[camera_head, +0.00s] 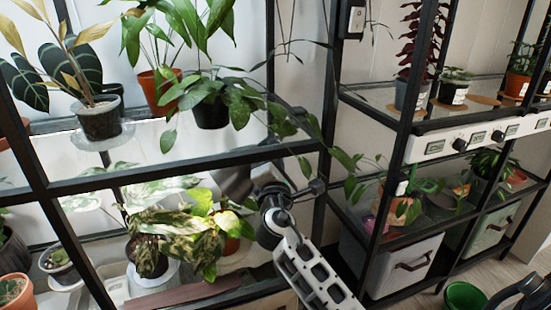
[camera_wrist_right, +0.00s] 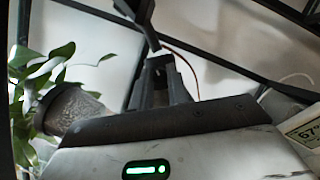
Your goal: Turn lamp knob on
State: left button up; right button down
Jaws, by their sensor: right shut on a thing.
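A grey lamp shade (camera_head: 236,186) hangs at the shelf front beside the plants, partly hidden by leaves and my wrist. It also shows left of my fingers in the right wrist view (camera_wrist_right: 72,112). My right arm (camera_head: 310,268) reaches up to it from the bottom centre. In the right wrist view, my right gripper (camera_wrist_right: 165,75) points up, its fingers closed on a small dark part, apparently the lamp knob. The knob itself is mostly hidden between the fingers. No glow from the shade is visible.
Black metal shelves with glass boards and potted plants stand left and right. Variegated leaves (camera_head: 160,215) hang close to my wrist. A white panel with black knobs (camera_head: 480,140) fronts the right shelf. A green bucket (camera_head: 465,296) stands at the bottom right.

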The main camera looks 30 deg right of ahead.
pick_arm(q)
jog(key=shift+d, duration=0.1)
pick_arm(e)
jog(key=c, duration=1.6)
grip_release()
